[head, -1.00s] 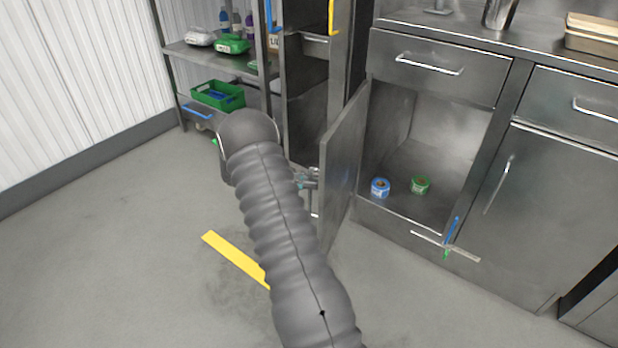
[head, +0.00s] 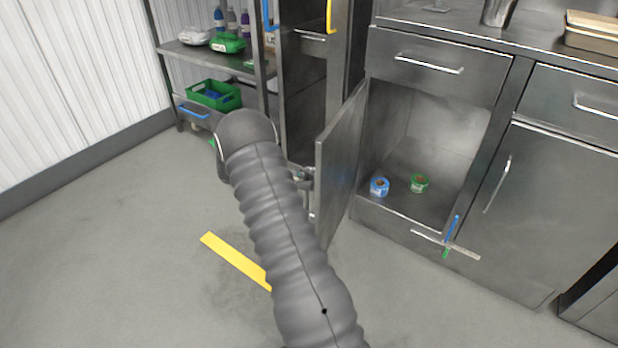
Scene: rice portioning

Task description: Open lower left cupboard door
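The lower left cupboard door (head: 340,165) stands wide open, swung out to the left of the cupboard (head: 430,155). A blue-labelled roll (head: 379,187) and a green roll (head: 419,183) sit on the cupboard floor. My gripper (head: 304,178) is at the outer side of the door, by its free edge and near the handle. My arm covers much of it, and its fingers are too small and hidden to tell whether they hold or touch the handle.
A closed drawer (head: 430,65) is above the opening, and a closed cupboard door (head: 510,190) is to its right. A tall metal cabinet (head: 303,95) and a shelf with a green crate (head: 213,95) stand behind my arm. A yellow floor strip (head: 235,260) lies on clear floor.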

